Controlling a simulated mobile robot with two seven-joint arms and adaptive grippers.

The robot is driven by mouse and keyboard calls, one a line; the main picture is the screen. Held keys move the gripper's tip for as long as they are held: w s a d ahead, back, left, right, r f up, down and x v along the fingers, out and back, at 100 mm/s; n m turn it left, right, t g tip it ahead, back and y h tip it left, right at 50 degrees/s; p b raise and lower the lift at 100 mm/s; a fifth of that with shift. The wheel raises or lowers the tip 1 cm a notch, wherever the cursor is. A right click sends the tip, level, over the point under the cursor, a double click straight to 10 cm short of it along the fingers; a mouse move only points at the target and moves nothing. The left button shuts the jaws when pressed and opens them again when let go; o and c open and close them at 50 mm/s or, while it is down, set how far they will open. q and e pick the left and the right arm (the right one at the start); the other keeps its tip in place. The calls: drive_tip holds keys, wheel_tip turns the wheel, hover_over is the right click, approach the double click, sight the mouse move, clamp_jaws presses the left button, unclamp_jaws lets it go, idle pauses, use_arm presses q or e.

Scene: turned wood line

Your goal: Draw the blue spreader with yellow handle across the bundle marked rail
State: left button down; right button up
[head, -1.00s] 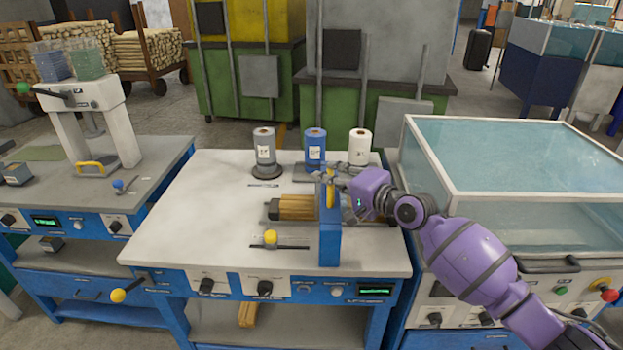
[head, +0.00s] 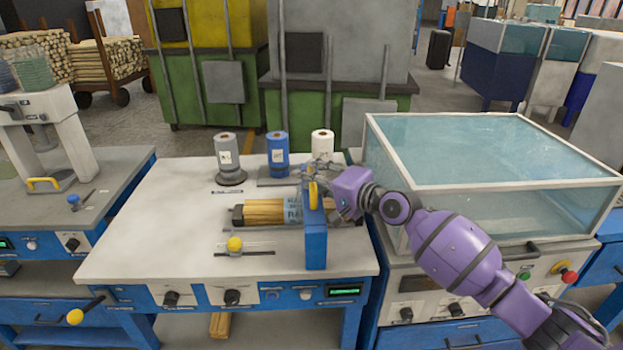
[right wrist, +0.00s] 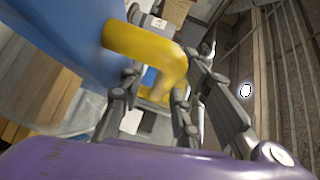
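The blue spreader (head: 316,240) stands upright across the bundle marked rail (head: 262,212), which lies on the white-topped table. A light blue band with partly readable dark lettering (head: 293,207) shows just left of the spreader, which hides part of the bundle. The yellow handle (head: 313,194) is on the spreader's upper part. My right gripper (head: 318,180) is shut on this handle. In the right wrist view, its grey fingers (right wrist: 160,100) lie around the yellow handle (right wrist: 150,45), beside the blue spreader (right wrist: 60,35). My left gripper is out of view.
A grey roll (head: 226,155), a blue roll (head: 277,152) and a white roll (head: 322,143) stand behind the bundle. A yellow-knobbed lever (head: 235,244) is in front of it. A glass-topped case (head: 490,150) adjoins on the right. The table's left part is clear.

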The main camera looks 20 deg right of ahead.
drive_tip(key=shift+s+d, duration=0.15)
drive_tip(key=shift+s, duration=0.05)
drive_tip(key=v, duration=0.7)
drive_tip(key=shift+r, duration=0.15)
